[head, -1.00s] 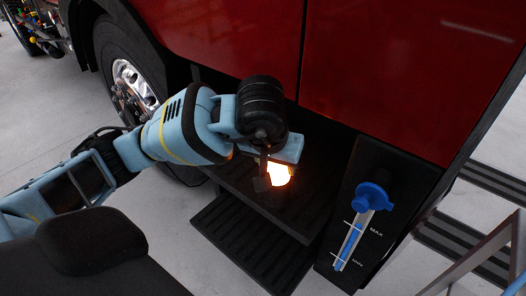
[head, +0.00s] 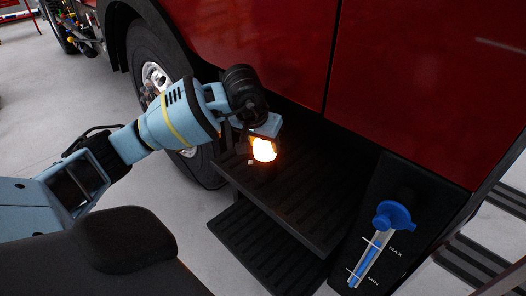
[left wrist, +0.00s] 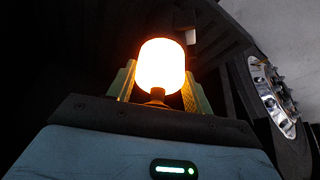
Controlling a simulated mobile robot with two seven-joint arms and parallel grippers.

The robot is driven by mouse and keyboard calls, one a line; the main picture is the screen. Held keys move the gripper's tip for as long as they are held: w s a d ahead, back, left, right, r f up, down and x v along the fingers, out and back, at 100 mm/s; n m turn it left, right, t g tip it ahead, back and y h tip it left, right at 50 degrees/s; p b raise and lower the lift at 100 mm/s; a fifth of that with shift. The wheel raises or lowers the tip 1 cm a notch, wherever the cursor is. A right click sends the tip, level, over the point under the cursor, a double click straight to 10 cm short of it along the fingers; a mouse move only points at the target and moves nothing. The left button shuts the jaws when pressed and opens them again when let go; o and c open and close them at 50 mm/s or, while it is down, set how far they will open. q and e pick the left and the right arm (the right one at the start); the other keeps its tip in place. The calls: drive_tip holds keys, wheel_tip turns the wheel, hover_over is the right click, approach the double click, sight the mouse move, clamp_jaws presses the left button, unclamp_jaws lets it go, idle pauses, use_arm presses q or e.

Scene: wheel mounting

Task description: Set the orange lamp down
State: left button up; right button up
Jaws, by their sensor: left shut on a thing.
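The orange lamp (head: 264,150) glows brightly at the end of my left arm, in front of the dark truck steps. My left gripper (head: 254,140) is shut on it. In the left wrist view the lamp (left wrist: 161,67) stands between the two fingers of my left gripper (left wrist: 158,92), its dark base low between them. The lamp shows over the upper step (head: 300,205); I cannot tell whether it touches the step. My right gripper is not in view.
The red truck body (head: 420,90) rises behind the steps. A front wheel (head: 157,80) is at the left of the steps. A lower step (head: 262,250) juts out below. A blue-capped fluid gauge (head: 393,216) is at the right. Grey floor lies at the left.

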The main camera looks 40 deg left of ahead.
sight(263, 151)
use_arm(q)
drive_tip(key=shift+a+f, duration=0.15)
drive_tip(key=shift+f, duration=1.6)
drive_tip(key=shift+f, duration=0.15)
drive_tip(key=o, duration=1.5)
drive_tip(key=shift+o, duration=0.2)
drive_tip(key=shift+r, duration=0.35)
drive_tip(key=v, duration=1.1)
drive_tip(key=shift+s+r+p, duration=0.15)
drive_tip(key=shift+r+p, duration=0.15)
drive_tip(key=shift+p, duration=0.1)
